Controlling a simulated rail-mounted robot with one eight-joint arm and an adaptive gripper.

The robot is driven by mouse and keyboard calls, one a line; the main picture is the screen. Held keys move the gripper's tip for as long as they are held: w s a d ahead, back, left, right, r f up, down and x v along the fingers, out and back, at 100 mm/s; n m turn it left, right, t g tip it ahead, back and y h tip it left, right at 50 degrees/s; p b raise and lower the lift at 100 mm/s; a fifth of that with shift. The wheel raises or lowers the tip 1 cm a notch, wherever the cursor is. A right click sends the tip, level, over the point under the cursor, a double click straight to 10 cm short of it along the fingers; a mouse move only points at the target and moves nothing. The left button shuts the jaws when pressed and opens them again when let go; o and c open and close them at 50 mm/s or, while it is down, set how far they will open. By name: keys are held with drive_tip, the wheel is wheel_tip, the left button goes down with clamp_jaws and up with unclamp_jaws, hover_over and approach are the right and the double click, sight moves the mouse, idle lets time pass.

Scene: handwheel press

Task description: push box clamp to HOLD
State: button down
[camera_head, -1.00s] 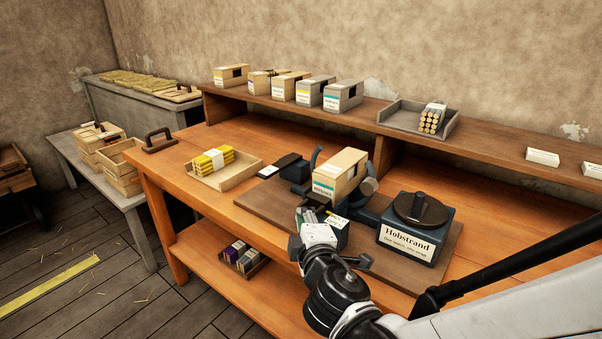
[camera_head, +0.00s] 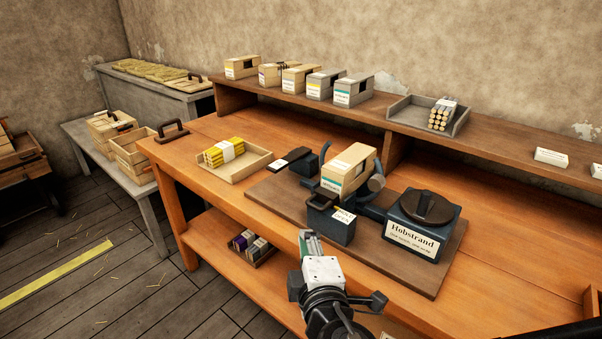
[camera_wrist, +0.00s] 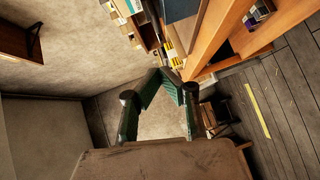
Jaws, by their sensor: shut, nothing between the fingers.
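The box clamp (camera_head: 331,223) is a dark block with a white label and a dark lever on top, at the front of the press board. The label's words are too small to read surely, so I cannot tell the clamp's setting. A tan box (camera_head: 350,168) with a white and green label sits tilted in the cradle just behind it. My gripper (camera_head: 309,238) is shut and empty, in front of the clamp near the bench's front edge, apparently apart from it. In the wrist view its green fingers (camera_wrist: 171,78) meet at the tips.
The Hobstrand unit (camera_head: 421,226) with a round dark knob stands right of the clamp. A wooden tray (camera_head: 262,163) with yellow sticks lies to the left. Several boxes and a grey tray (camera_head: 399,112) stand on the back shelf (camera_head: 480,141). The front left bench top is clear.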

drive_tip(key=shift+v, duration=1.25)
drive_tip(key=shift+w, duration=0.1)
drive_tip(key=d+m+g+h+p, duration=0.35)
drive_tip(key=d+m+g, duration=0.35)
drive_tip(key=d+m, duration=0.75)
drive_tip(key=s+d+r+m+g+y, duration=0.1)
drive_tip(key=s+d+r+m+g, duration=0.1)
drive_tip(key=s, duration=0.3)
drive_tip(key=shift+d+r+m, duration=0.6)
drive_tip(key=shift+d+m, duration=0.05)
drive_tip(key=shift+d, duration=0.1)
